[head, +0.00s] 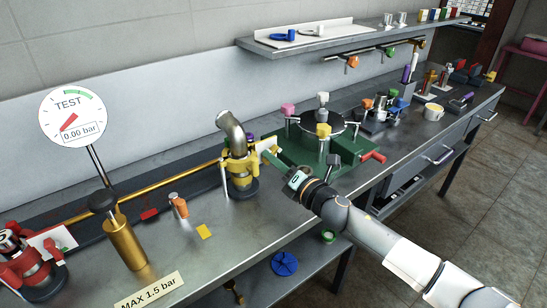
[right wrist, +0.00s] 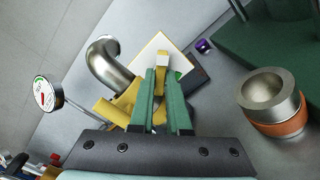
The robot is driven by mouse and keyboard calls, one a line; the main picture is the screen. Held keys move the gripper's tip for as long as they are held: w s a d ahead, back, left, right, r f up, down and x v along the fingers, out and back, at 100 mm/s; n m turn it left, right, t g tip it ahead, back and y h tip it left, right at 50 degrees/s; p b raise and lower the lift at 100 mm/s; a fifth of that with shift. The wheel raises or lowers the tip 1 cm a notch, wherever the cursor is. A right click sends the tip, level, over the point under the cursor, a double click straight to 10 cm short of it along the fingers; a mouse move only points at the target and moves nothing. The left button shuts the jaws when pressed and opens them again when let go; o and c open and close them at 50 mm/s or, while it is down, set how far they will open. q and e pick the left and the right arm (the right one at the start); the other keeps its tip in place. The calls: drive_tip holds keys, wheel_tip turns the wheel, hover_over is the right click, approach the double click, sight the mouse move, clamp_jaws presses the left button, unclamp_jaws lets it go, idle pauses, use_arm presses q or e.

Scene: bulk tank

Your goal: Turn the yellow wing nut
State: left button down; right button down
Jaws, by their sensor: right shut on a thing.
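A yellow clamp (head: 238,172) sits around the joint under a bent steel pipe (head: 229,128) on the bench. The clamp (right wrist: 120,108) and the pipe (right wrist: 104,62) also show in the right wrist view. My right gripper (head: 272,155) reaches the right side of the clamp. In the right wrist view its green fingers (right wrist: 161,88) are closed on the yellow wing nut (right wrist: 162,60), whose end shows between and beyond the fingertips. The fingers hide the rest of the nut. My left gripper is not in view.
A gauge (head: 73,117) reads 0.00 bar at the left, beside a brass cylinder (head: 125,240). A green fixture (head: 300,150) with coloured knobs stands just behind my right gripper. An orange-banded steel cup (right wrist: 272,105) is to the right in the wrist view. The front-middle bench is mostly clear.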

drive_tip(key=shift+w+d+n+p, duration=0.1)
drive_tip(key=shift+n+p, duration=0.15)
drive_tip(key=shift+n, duration=1.8)
drive_tip(key=shift+w+d+n+p, duration=0.1)
drive_tip(key=shift+n+p, duration=0.15)
drive_tip(key=shift+n, duration=1.8)
drive_tip(key=c, duration=1.2)
unclamp_jaws()
drive_tip(key=shift+s, duration=0.1)
drive_tip(key=shift+o, duration=0.2)
drive_tip(key=p+v, duration=0.1)
drive_tip(key=v, duration=1.1)
drive_tip(key=shift+s, duration=0.2)
